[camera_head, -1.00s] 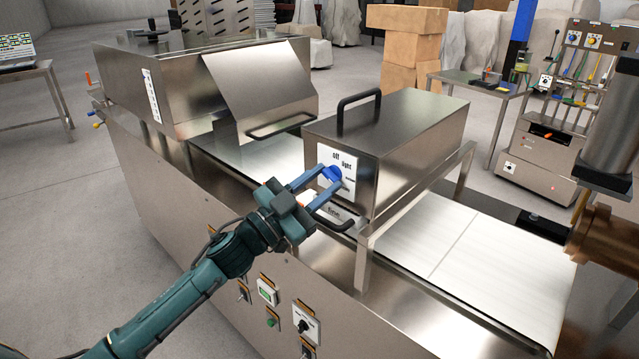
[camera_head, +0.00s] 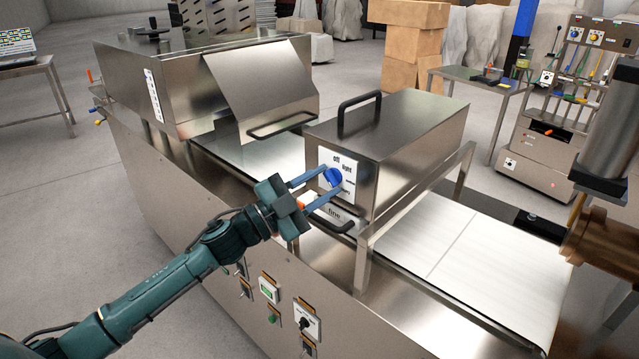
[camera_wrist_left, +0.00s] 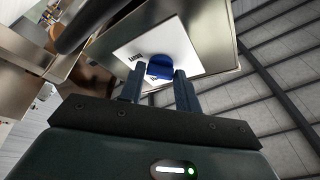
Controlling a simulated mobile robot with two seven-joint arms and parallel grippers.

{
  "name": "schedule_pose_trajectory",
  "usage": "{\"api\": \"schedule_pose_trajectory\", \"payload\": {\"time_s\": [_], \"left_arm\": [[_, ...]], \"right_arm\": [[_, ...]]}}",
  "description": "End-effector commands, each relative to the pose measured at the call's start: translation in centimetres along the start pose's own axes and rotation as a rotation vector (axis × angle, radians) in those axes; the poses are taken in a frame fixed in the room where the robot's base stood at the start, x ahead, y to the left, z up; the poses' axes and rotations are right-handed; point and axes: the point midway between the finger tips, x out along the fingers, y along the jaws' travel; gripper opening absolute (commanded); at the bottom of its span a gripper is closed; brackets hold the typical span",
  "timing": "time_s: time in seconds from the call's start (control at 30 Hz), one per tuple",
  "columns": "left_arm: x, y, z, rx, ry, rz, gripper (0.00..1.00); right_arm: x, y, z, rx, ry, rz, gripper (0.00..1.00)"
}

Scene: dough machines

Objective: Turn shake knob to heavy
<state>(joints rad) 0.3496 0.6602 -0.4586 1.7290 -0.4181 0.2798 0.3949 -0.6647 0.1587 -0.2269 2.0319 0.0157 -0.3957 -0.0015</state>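The blue shake knob (camera_head: 333,178) is on a white label plate (camera_head: 349,164) on the end face of a steel box on the machine. "off" and "light" are readable at the plate's top; the lower words are partly covered. My left gripper (camera_head: 331,180) has its two blue fingers on opposite sides of the knob and appears shut on it. I cannot read where the knob points. My right gripper is not in view.
A black handle (camera_head: 330,224) sticks out just below the left fingers, by a label reading "fine". The steel box (camera_head: 415,135) stands over a pale belt (camera_head: 455,235). Switches (camera_head: 305,322) line the machine's front panel.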

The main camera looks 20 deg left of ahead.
Motion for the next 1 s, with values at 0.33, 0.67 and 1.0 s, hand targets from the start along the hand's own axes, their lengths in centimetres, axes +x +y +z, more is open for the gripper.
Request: {"api": "schedule_pose_trajectory", "payload": {"time_s": [0.33, 0.67, 1.0], "left_arm": [[0.0, 0.0, 0.0, -0.002, 0.0, -0.001, 0.53], [-2.1, 0.3, 0.2, -0.002, -0.003, 0.001, 0.53], [-9.4, 0.4, 0.3, -0.003, -0.003, 0.002, 0.53]], "right_arm": [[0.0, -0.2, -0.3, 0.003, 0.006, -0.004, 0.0], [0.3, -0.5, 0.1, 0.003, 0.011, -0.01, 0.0], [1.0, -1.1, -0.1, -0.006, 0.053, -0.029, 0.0]]}}
